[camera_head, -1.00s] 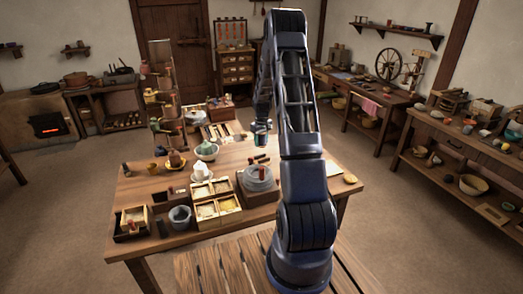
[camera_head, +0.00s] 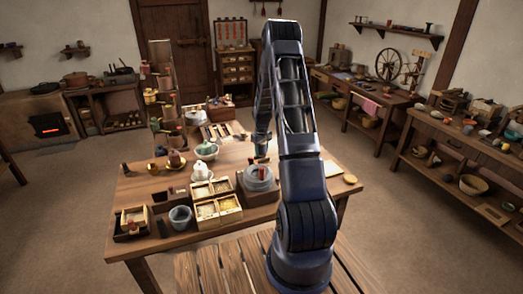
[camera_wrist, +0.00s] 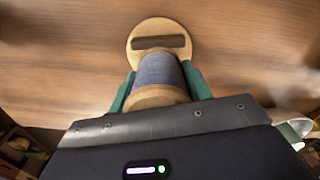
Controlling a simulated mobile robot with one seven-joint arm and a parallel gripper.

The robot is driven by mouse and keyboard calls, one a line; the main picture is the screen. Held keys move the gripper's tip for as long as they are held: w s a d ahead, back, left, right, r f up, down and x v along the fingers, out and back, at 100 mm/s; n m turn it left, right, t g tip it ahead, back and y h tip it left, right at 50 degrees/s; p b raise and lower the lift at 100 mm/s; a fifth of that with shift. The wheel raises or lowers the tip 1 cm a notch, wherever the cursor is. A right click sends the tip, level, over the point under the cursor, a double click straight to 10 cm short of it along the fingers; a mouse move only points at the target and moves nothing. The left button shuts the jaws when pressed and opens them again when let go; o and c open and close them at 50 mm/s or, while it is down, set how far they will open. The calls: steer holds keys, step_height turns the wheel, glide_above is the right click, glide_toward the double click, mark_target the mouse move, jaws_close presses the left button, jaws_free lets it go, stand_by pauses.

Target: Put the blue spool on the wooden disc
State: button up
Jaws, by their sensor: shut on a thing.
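The blue spool (camera_wrist: 158,70), wound with blue thread and with a pale wooden end, is between the green fingers of my gripper (camera_wrist: 160,74) in the wrist view. My gripper is shut on it. The round wooden disc (camera_wrist: 139,31) lies on the table just beyond the spool, with a dark bar or slot across its face. The spool overlaps the disc's near edge in this view; I cannot tell whether they touch. In the head view my gripper (camera_head: 261,150) is low over the table behind the grey quern stone, and the spool and disc are not clear there.
The grey round quern (camera_head: 258,184) stands in front of my gripper on the wooden table (camera_head: 305,185). Divided boxes (camera_head: 217,211), a grey mortar (camera_head: 180,218) and a green bowl (camera_head: 206,151) are to the left. A pale round piece (camera_head: 350,179) lies near the right edge.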

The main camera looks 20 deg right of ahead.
steer(key=shift+f, duration=0.45)
steer(key=o, duration=1)
step_height(320, 180, up, 13)
steer(key=shift+r, duration=0.15)
steer(key=s+a+r+m+t, duration=0.1)
steer(key=s+a+r, duration=0.3)
steer(key=s+r, duration=0.6)
steer(key=s+a+r+m+t, duration=0.1)
steer(key=s+a+r, duration=0.3)
steer(key=s+r, duration=0.6)
steer(key=s+a+r+t, duration=0.1)
steer(key=s+a+r, duration=0.1)
steer(key=s, duration=0.6)
steer(key=s+a+r+m, duration=0.1)
steer(key=s+a+r, duration=0.1)
steer(key=s, duration=0.6)
steer(key=s+a+r+t, duration=0.1)
steer(key=s+a+r, duration=0.1)
steer(key=s, duration=0.7)
steer(key=shift+r+m+t, duration=0.3)
steer(key=shift+r, duration=0.55)
